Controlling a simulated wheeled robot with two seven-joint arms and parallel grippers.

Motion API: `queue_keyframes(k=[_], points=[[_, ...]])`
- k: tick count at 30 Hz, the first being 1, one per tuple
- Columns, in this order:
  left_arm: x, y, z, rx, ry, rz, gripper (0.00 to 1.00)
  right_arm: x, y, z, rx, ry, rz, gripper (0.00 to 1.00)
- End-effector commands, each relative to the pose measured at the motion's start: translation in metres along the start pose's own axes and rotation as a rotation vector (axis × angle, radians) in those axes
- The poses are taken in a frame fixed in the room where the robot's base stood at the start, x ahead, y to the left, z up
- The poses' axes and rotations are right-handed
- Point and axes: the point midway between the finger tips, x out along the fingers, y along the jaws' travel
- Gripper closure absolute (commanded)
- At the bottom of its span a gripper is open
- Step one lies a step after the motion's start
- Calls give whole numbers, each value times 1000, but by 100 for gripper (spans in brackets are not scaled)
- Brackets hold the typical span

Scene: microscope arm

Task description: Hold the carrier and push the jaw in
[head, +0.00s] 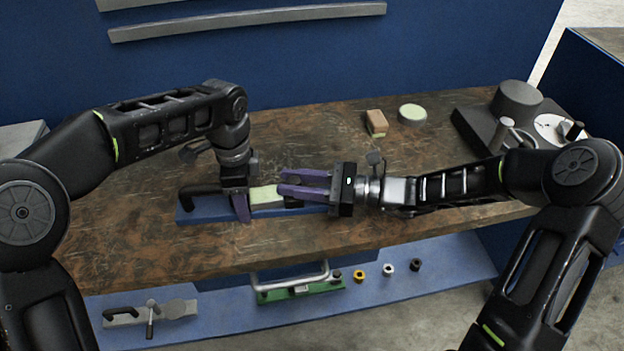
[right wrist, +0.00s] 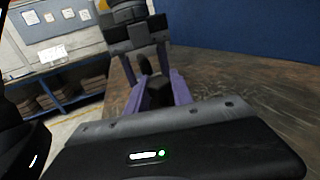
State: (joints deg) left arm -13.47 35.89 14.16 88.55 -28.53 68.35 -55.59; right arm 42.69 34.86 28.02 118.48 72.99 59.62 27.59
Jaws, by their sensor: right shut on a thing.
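The carrier (head: 188,215) is a long blue base lying on the bench under both grippers, with a black curved handle (head: 196,192) at its left end. The jaw, a pale green-topped block (head: 264,196), sits on it between the grippers. My left gripper (head: 242,212) points down at the carrier, left of the block; its purple fingers partly show, and their gap is unclear. My right gripper (head: 283,182) comes in from the right, level, purple fingers a little apart and shut on a part of the jaw. A dark piece (right wrist: 157,92) shows between the fingers in the right wrist view; its contact is hidden.
A brown block (head: 376,123) and a pale round disc (head: 412,113) stand behind. A dark microscope-like stand (head: 517,102) is at the back right. A lower blue shelf (head: 450,271) holds a green piece (head: 300,291) and small rings. The bench front left is clear.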

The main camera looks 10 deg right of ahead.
Motion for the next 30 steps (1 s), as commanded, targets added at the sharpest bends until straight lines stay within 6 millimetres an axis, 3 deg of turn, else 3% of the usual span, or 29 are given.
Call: queue_keyframes(k=[3,10,11,19,30], points=[[-2,1,-4,10,5,0,100,11,3,0,-1,0,2,100],[-2,2,-5,11,5,0,100,11,3,0,-1,0,2,100],[-2,2,-5,11,5,0,100,11,3,0,-1,0,2,71],[-2,1,-3,6,5,-1,100,11,3,0,0,0,2,50],[-2,0,-2,3,4,-2,100,5,3,0,-1,2,0,50]])
